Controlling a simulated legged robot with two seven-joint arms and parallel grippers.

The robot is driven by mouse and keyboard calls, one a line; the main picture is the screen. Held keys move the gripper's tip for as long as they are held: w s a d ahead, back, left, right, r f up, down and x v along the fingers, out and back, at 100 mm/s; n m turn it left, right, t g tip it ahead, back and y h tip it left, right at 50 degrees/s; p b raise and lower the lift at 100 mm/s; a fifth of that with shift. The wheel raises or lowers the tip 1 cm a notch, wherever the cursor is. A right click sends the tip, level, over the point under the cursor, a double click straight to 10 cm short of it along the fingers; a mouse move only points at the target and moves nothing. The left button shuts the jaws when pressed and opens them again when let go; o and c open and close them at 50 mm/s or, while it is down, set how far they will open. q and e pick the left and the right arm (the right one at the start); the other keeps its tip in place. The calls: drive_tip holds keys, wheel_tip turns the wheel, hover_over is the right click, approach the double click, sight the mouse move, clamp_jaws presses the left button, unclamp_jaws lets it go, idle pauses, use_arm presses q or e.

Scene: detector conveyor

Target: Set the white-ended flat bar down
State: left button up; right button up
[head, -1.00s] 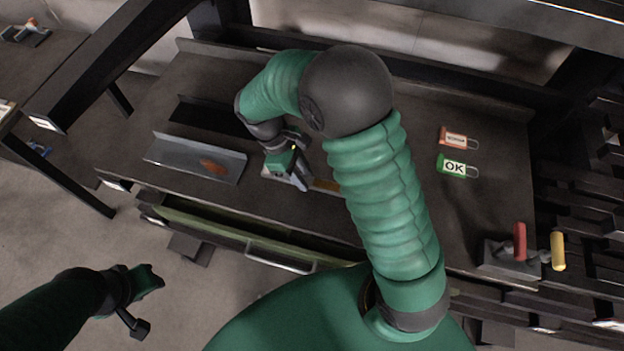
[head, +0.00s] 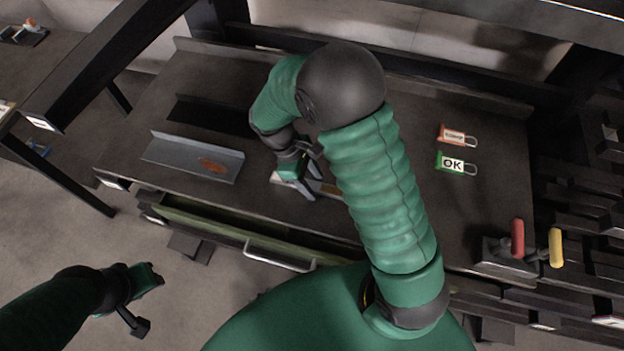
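The flat bar (head: 328,188) lies on the dark tabletop, or very close to it, near the front edge. Its pale end (head: 276,178) shows left of my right gripper and a tan stretch shows to the right; my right arm hides the far end. My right gripper (head: 310,172) is at the bar with its fingers spread apart, one behind and one in front. Whether a finger touches the bar I cannot tell. My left gripper (head: 147,300) is open and empty, low at the left, over the floor.
A grey angled tray (head: 190,160) with a rusty patch and a dark tray (head: 215,116) are left of the bar. A green OK tag (head: 452,163), an orange tag (head: 453,136) and a red- and yellow-handled lever unit (head: 505,258) are at right. An open drawer (head: 225,228) juts out below.

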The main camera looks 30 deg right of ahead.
drive_tip(key=shift+w+a+r, duration=0.15)
drive_tip(key=shift+a, duration=0.45)
drive_tip(key=shift+w+a+r, duration=0.1)
drive_tip(key=shift+a+r, duration=0.05)
drive_tip(key=shift+r, duration=0.15)
drive_tip(key=d+v, duration=0.1)
drive_tip(key=v, duration=0.9)
drive_tip(key=s+a+f+m+t+y, duration=0.2)
drive_tip(key=s+f+m+t, duration=0.1)
drive_tip(key=s+m+t, duration=0.3)
drive_tip(key=shift+s+a+m+y+p, duration=0.25)
drive_tip(key=shift+s+m+y+p, duration=0.2)
drive_tip(key=shift+s+m, duration=0.45)
drive_tip(key=shift+w+f, duration=0.1)
